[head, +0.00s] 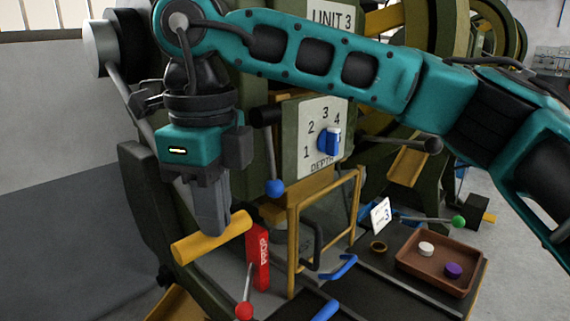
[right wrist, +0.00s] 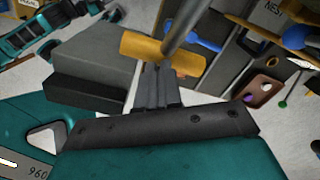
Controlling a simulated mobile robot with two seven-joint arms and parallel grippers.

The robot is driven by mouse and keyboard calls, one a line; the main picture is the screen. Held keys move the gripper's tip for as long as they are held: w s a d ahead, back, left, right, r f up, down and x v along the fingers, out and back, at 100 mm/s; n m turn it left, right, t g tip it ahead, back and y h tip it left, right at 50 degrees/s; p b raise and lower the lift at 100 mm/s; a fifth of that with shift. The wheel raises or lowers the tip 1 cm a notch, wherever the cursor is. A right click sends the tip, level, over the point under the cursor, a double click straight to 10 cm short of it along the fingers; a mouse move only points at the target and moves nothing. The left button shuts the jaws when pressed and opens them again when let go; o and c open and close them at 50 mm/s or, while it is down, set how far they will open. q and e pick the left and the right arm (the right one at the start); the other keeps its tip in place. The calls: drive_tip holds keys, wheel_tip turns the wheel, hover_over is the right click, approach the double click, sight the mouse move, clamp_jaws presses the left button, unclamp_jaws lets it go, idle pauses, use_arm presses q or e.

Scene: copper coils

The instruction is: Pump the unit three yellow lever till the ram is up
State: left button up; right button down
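The yellow lever (head: 228,236) of unit three ends in a thick yellow crossbar, low at the left of the machine in the head view. In the right wrist view the crossbar (right wrist: 135,46) lies across the fingertips, with a grey rod passing in front of it. My right gripper (head: 212,228) points down, its tips at the top of the crossbar and seeming to touch it. Its fingers (right wrist: 158,75) look shut together, with nothing seen between them. The green machine bears a UNIT 3 sign (head: 331,18). I cannot make out the ram. My left gripper is not in view.
A depth dial (head: 327,142) with a blue knob is on the machine's front. A red PROP piece (head: 259,258) and a red-knobbed lever (head: 244,309) stand close by the crossbar. A yellow frame guard (head: 293,250) is right of them. A brown tray (head: 408,263) holds two discs.

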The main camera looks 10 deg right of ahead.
drive_tip(key=shift+f, duration=0.2)
drive_tip(key=shift+a+f, duration=0.15)
drive_tip(key=shift+f, duration=0.15)
drive_tip(key=f, duration=0.1)
drive_tip(key=w+f+b, duration=0.1)
drive_tip(key=a+f, duration=0.1)
drive_tip(key=shift+w+a+f, duration=0.1)
drive_tip(key=shift+w+f, duration=0.1)
drive_tip(key=shift+w, duration=0.2)
drive_tip(key=shift+w+a+f+b, duration=0.15)
drive_tip(key=shift+w+f+b, duration=0.15)
drive_tip(key=shift+f, duration=0.15)
